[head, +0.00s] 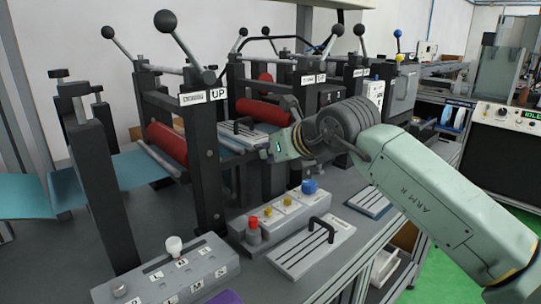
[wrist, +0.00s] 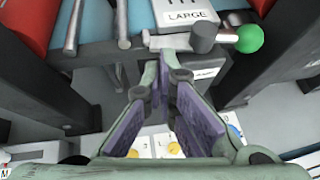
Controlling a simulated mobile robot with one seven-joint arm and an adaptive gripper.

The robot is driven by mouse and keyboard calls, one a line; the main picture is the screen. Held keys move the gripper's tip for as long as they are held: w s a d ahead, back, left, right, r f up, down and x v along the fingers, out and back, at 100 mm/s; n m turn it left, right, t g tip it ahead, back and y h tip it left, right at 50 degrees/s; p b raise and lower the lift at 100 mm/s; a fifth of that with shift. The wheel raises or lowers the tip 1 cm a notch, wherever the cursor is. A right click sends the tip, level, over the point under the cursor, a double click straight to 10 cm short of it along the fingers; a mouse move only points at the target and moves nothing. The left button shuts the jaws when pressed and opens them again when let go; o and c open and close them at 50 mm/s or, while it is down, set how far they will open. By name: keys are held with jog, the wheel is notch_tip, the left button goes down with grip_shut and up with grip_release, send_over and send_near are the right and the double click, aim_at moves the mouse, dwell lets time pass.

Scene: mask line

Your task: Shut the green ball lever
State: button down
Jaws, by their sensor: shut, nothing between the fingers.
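The green ball lever shows in the wrist view, at the top right of centre. Its green ball (wrist: 250,39) sits at the end of a short grey stem, and a pale bar runs left from the stem's dark hub below a plate marked LARGE. My gripper (wrist: 162,62) is shut and empty, with purple pads. Its fingertips appear just below the pale bar, left of the ball; I cannot tell whether they touch it. In the head view I cannot make out the green ball, and my arm covers part of that area.
Dark machine frames with red rollers (head: 166,142) and black ball levers (head: 165,21) stand at the left and back. A button box (head: 282,211) and a black-handled plate (head: 312,247) lie on the grey bench in front. A switch box (head: 165,277) is at front left.

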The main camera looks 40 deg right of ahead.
jog(key=shift+w+a+f+b, duration=0.1)
jog(key=shift+w+a+b, duration=0.4)
jog(key=shift+b, duration=1.15)
jog(key=shift+w+a+b, duration=0.1)
jog(key=shift+w+b, duration=0.25)
jog(key=shift+b, duration=0.15)
jog(key=shift+w+b, duration=0.2)
jog(key=shift+b, duration=0.2)
jog(key=shift+w+a+b, duration=0.1)
jog(key=shift+w+b, duration=0.1)
jog(key=shift+b, duration=0.1)
jog(key=shift+s, duration=0.1)
